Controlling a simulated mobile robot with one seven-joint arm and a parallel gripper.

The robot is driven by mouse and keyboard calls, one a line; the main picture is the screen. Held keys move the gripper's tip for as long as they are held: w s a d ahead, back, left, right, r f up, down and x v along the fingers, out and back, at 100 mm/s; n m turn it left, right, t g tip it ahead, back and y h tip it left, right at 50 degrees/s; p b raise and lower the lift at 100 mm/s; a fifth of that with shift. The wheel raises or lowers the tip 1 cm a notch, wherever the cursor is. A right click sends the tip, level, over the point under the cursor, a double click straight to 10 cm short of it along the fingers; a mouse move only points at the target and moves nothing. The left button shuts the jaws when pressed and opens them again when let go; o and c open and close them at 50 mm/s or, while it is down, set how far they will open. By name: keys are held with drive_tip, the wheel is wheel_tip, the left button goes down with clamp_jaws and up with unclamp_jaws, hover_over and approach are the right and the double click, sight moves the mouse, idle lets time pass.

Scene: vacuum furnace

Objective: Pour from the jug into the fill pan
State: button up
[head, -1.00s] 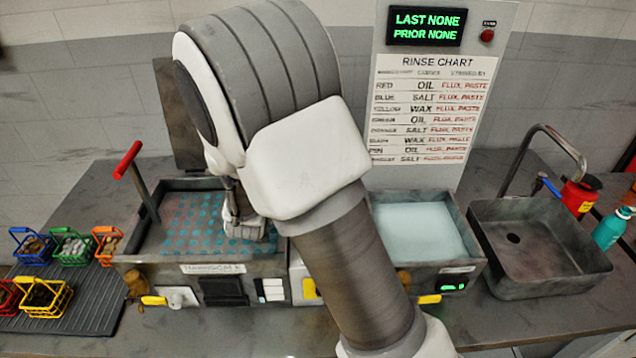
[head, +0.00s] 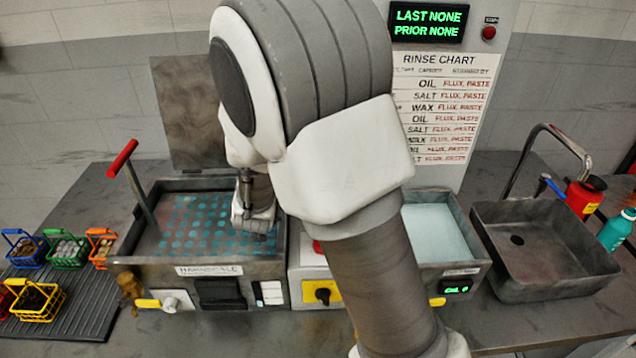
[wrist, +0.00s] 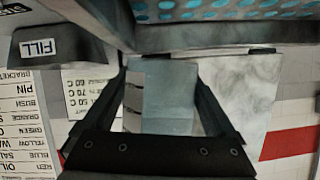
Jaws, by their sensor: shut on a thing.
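My gripper (head: 255,215) hangs over the left tank (head: 283,245), above its perforated, blue-dotted plate. In the wrist view, a dark grey piece with a FILL label, seemingly the fill pan (wrist: 75,45), is at upper left, apart from the jug. I cannot make out the fill pan in the head view, where my arm blocks the middle.
A red-handled lever (head: 124,158) stands at the left tank's left side. Coloured baskets (head: 38,300) sit at far left. Right are a second tank (head: 465,225), a sink (head: 550,275) with faucet, and bottles (head: 614,230). A rinse chart panel (head: 445,110) stands behind.

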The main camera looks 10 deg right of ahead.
drive_tip(key=m+y+b, duration=0.1)
drive_tip(key=b, duration=0.1)
drive_tip(key=shift+d+b, duration=0.35)
drive_tip(key=shift+w+d+r+m+y+b, duration=0.1)
drive_tip(key=shift+d+r+m+y+b, duration=0.1)
drive_tip(key=shift+r+m+y+b, duration=0.3)
drive_tip(key=shift+d+r+m+y+b, duration=0.1)
drive_tip(key=shift+d+r+m+b, duration=0.1)
drive_tip(key=shift+r+b, duration=0.4)
drive_tip(key=shift+f+b, duration=0.3)
drive_tip(key=shift+b, duration=0.75)
drive_tip(key=m+y+b, duration=0.1)
drive_tip(key=b, duration=0.4)
drive_tip(key=shift+d+r, duration=0.25)
drive_tip(key=shift+d, duration=0.05)
drive_tip(key=shift+r, duration=0.15)
drive_tip(key=shift+b, duration=0.65)
drive_tip(key=shift+b, duration=0.9)
